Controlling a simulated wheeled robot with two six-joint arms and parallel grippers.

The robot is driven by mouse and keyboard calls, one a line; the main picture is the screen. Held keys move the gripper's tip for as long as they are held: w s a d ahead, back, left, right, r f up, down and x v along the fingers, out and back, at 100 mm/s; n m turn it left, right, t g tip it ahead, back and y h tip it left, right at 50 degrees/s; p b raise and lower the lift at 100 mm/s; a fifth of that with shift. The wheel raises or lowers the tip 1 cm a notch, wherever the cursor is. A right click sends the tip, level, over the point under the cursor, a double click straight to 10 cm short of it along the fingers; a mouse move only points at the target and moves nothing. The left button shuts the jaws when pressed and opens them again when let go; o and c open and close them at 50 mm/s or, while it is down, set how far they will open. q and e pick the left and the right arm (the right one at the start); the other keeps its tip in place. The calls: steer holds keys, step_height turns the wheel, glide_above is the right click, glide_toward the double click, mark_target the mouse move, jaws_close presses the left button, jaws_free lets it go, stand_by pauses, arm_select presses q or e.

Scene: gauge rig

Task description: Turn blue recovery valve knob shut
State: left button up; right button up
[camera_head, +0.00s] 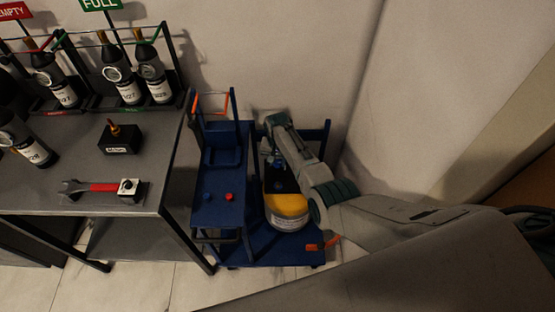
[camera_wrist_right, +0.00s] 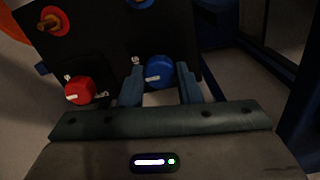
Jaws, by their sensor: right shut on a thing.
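In the right wrist view, the blue valve knob (camera_wrist_right: 160,70) sits on a dark panel (camera_wrist_right: 105,62). A white pointer mark on the knob points left, and small pale labels beside it are too small to read. My right gripper (camera_wrist_right: 160,80) is shut on this knob, one finger on each side. My left gripper is in neither view.
A red knob (camera_wrist_right: 80,91) is left of the blue one, with a red fitting (camera_wrist_right: 53,21) above. The blue cart (camera_head: 262,247) carries a yellow tank (camera_head: 287,207) below my arm. A grey table (camera_head: 75,140) with bottles and a red-handled wrench (camera_head: 92,187) stands left; a wall is behind.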

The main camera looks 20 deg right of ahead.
mark_target(277, 162)
stand_by(0.4)
steer(key=o, duration=1)
steer(key=shift+c, duration=0.2)
steer(key=shift+r, duration=0.3)
step_height(277, 162, up, 2)
steer(key=shift+w+r+p, duration=0.1)
steer(key=shift+r+p, duration=0.15)
steer(key=shift+p, duration=0.2)
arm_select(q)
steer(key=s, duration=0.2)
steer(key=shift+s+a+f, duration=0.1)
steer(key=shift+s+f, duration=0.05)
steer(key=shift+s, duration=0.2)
arm_select(e)
step_height(277, 162, up, 8)
steer(key=shift+f, duration=0.15)
